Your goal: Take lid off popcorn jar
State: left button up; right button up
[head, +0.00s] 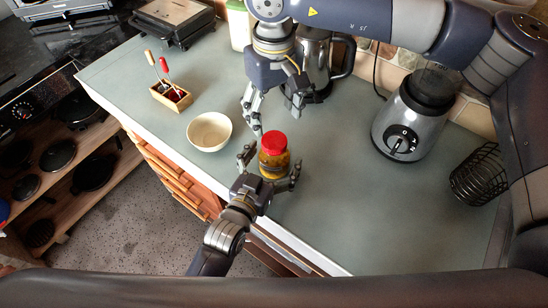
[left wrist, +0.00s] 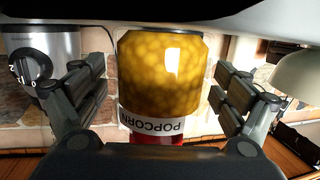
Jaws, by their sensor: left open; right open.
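The popcorn jar (head: 273,162) is glass with yellow contents and stands upright on the counter. Its red lid (head: 274,143) is on top. My left gripper (head: 269,168) is open, with its fingers on either side of the jar. The left wrist view shows the jar upside down (left wrist: 160,75), between the open fingers with gaps at both sides; its label reads POPCORN and part of the red lid (left wrist: 157,138) shows below it. My right gripper (head: 276,114) is open and empty, pointing down above and behind the jar, apart from the lid.
A cream bowl (head: 209,130) stands left of the jar. A wooden utensil box (head: 171,96), a grill (head: 173,17) and a kettle (head: 316,60) are farther back. A blender (head: 410,115) and wire basket (head: 476,175) stand at the right. The counter (head: 365,210) right of the jar is clear.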

aim_at(275, 140)
pick_arm(q)
jog(key=c, duration=2.2)
grip_shut()
pick_arm(e)
jog(key=m, duration=1.3)
jog(key=shift+d, duration=0.1)
pick_arm(q)
jog(key=shift+f, duration=0.1)
pick_arm(e)
jog(key=m, duration=0.6)
jog(key=shift+m, duration=0.3)
jog(key=m, duration=0.6)
jog(key=shift+m, duration=0.3)
jog(key=m, duration=0.6)
jog(key=shift+m, duration=0.4)
jog(key=m, duration=0.6)
jog(key=shift+m, duration=0.3)
jog(key=m, duration=0.6)
jog(key=shift+m, duration=0.3)
jog(key=m, duration=0.4)
jog(key=shift+m, duration=0.3)
jog(key=m, duration=0.3)
jog(key=shift+f, duration=4)
